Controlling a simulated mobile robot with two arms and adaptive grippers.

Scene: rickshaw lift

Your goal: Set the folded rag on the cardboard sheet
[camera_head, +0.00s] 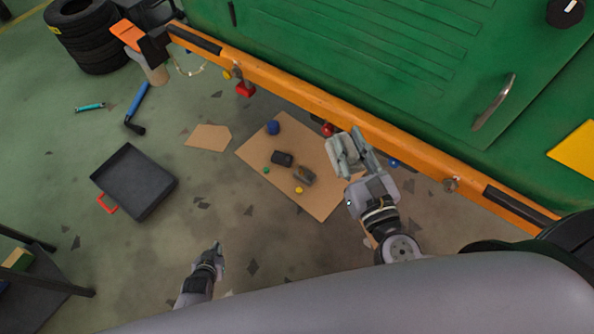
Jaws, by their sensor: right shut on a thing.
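The cardboard sheet (322,203) lies flat on the floor beside the orange rail, with several small items on it. The folded rag (338,156) is a pale grey bundle at my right gripper (353,156). My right gripper is shut on it, over the right part of the sheet; the gap below it is hard to judge. My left gripper (214,256) is apart from the sheet, at lower left above the floor, with no object visible in it. Its fingers are too small to tell open from shut.
On the sheet are a blue item (273,127), a black item (282,158) and a greyish part (303,176). The green vehicle body with its orange rail (290,92) borders the sheet above. A black tray (134,181) lies left. Floor between tray and sheet is mostly open.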

